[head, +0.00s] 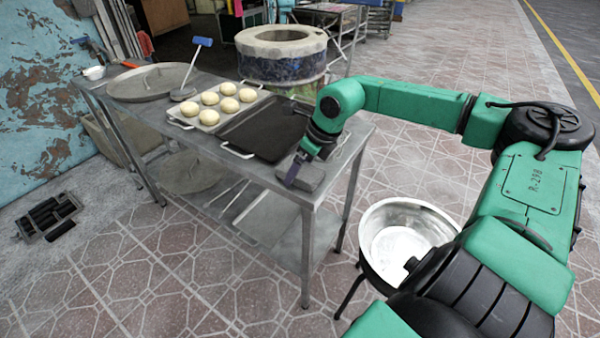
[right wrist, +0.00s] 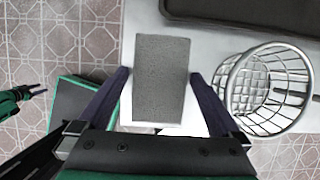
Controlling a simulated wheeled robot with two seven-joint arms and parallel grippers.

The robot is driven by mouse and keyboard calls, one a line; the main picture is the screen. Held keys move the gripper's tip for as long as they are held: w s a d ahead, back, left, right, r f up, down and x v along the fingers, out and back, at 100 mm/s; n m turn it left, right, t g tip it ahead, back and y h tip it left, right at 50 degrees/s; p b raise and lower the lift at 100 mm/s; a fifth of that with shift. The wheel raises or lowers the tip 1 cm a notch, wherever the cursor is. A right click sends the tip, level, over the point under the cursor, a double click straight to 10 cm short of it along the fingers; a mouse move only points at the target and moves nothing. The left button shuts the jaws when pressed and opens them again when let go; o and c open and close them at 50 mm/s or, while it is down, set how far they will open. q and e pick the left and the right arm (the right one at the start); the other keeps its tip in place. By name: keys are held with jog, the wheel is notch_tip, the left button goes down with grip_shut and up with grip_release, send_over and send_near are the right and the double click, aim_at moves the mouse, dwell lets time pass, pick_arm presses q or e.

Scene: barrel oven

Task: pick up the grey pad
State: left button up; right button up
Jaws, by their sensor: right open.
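The grey pad (head: 312,179) lies flat on the near right corner of the metal table, partly hidden by my right gripper in the head view. In the right wrist view the pad (right wrist: 162,78) is a rough grey rectangle between the two dark fingers. My right gripper (right wrist: 158,80) is open, with one finger on each side of the pad and a gap showing at both sides. In the head view my right gripper (head: 296,170) is low over the table corner. A green and black arm end, seemingly my left gripper (right wrist: 36,91), shows small at the left edge of the wrist view; its jaws are unclear.
A dark tray (head: 238,140) and a tray of dough balls (head: 178,119) lie beyond the pad. A wire basket (right wrist: 232,92) stands close to its right in the wrist view. The metal table (head: 262,178) ends just beside the pad. A steel bowl (head: 432,216) stands right of the table.

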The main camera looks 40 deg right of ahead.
jog(key=shift+f+b, duration=0.3)
jog(key=shift+b, duration=0.05)
dwell(0.3)
jog(key=c, duration=1.1)
jog(key=shift+r, duration=0.1)
jog(key=shift+c, duration=0.2)
jog(key=shift+r+p, duration=0.2)
jog(key=shift+p, duration=0.15)
jog(key=shift+r, duration=0.35)
notch_tip(320, 180, up, 19)
jog(key=p, duration=0.1)
jog(key=shift+r+p, duration=0.15)
jog(key=shift+p, duration=0.2)
